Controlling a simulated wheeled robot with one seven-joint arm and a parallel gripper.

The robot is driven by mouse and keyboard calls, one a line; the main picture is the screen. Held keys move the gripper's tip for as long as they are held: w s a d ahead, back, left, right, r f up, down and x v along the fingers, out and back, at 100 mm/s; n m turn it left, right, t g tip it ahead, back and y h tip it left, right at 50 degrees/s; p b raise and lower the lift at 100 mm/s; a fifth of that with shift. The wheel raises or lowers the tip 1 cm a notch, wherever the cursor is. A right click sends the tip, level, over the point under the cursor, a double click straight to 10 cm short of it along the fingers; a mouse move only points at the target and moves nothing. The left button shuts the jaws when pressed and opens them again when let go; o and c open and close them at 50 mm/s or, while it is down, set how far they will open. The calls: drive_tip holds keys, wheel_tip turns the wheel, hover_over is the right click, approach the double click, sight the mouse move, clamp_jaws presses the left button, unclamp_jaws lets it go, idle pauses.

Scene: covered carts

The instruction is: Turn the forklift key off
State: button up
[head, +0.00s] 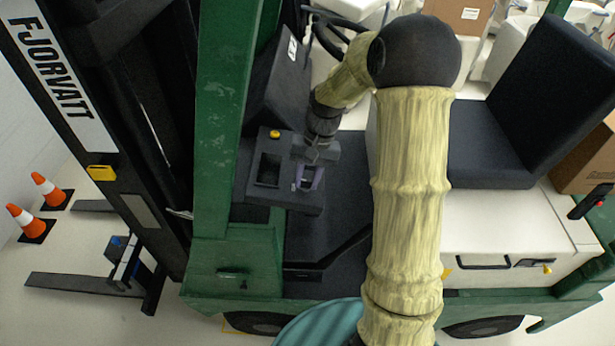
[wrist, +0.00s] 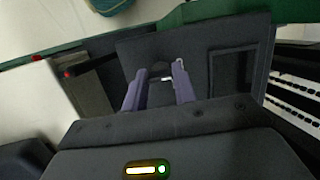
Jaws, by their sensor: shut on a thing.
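The forklift (head: 215,120) is green with a dark control console (head: 255,195) beside the steering wheel. My gripper (head: 308,184) reaches down onto the right part of this console, with its purple fingers at the panel.
A yellow button (head: 274,134) and a recessed pocket (head: 268,170) are left of my gripper. The dark steering wheel (head: 330,35) is above, and the black seat (head: 490,140) stands to the right. Two orange cones (head: 45,190) are on the floor at far left.

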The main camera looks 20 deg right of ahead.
drive_tip(key=o, duration=1)
drive_tip(key=shift+r, duration=0.1)
drive_tip(key=b+v, duration=0.3)
drive_tip(key=v, duration=1.4)
drive_tip(key=shift+r, duration=0.15)
drive_tip(key=s+a+f+n+t+h+b, duration=0.1)
drive_tip(key=s+a+f+t, duration=0.1)
drive_tip(key=s+f, duration=0.6)
drive_tip(key=s+a+f+n+t+h+b, duration=0.1)
drive_tip(key=s+a+f+n+t+h, duration=0.1)
drive_tip(key=s+f, duration=0.6)
wheel_tip(320, 180, down, 2)
drive_tip(key=shift+s+a+f, duration=0.25)
drive_tip(key=shift+s+a, duration=0.15)
drive_tip(key=shift+a, duration=0.05)
